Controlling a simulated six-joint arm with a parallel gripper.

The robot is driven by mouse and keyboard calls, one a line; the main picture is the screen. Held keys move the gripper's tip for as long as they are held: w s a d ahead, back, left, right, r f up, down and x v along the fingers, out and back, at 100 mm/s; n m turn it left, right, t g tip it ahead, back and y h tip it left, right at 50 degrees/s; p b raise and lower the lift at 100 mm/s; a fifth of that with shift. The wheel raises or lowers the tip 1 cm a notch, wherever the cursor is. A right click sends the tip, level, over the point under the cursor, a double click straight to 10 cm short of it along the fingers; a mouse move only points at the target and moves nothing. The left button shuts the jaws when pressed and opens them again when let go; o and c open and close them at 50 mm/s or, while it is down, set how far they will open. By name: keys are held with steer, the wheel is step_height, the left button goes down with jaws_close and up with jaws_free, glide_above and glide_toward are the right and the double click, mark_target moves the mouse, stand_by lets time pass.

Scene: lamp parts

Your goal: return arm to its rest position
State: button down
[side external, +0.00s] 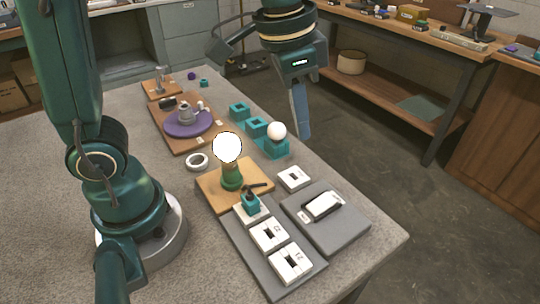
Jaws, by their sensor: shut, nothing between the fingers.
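My gripper (301,110) hangs from the arm at the upper middle of the side external view. Its long fingers point down beyond the table's far right edge. The fingers are shut together with nothing between them. A lamp with a glowing white bulb (227,147) on a green base (232,178) stands upright on a wooden board (210,190). My gripper appears clear of all the parts.
Teal blocks (239,111) stand along the table's right side. A purple disc (187,124) with grey parts lies on a brown board. White square pieces (292,264) lie on a grey tray, beside a grey pad (325,232). The left tabletop (120,105) has free room.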

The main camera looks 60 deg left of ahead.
steer(key=s+a+f+n+t, duration=0.1)
steer(key=s+a+n+t, duration=0.2)
steer(key=s, duration=0.7)
steer(key=shift+a+f+n, duration=0.35)
steer(key=shift+a+n, duration=0.25)
steer(key=shift+a, duration=0.4)
steer(key=shift+s, duration=0.1)
